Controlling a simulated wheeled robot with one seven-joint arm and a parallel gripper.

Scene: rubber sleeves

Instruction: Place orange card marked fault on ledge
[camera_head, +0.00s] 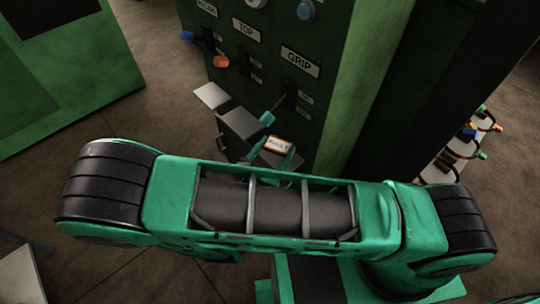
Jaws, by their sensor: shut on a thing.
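The orange card (278,144) shows in the head view, in front of the lower part of the green cabinet. It has an orange edge and a pale face with dark print that seems to read FAULT. My gripper (274,151) is shut on the card, with teal parts on both sides of it. My large teal arm hides what lies below. A pale flat plate (211,95) juts out at the cabinet's lower left, up and left of the card. It may be the ledge. A dark grey block (240,122) lies between plate and card, and the card appears apart from the plate.
The green cabinet (335,110) carries labels such as TOP (246,29) and GRIP (300,62). An orange-tipped lever (221,62) and a blue-tipped one (187,36) stick out above the plate. Coloured plugs with cables (470,131) stand at right. Brown floor (150,75) is open at left.

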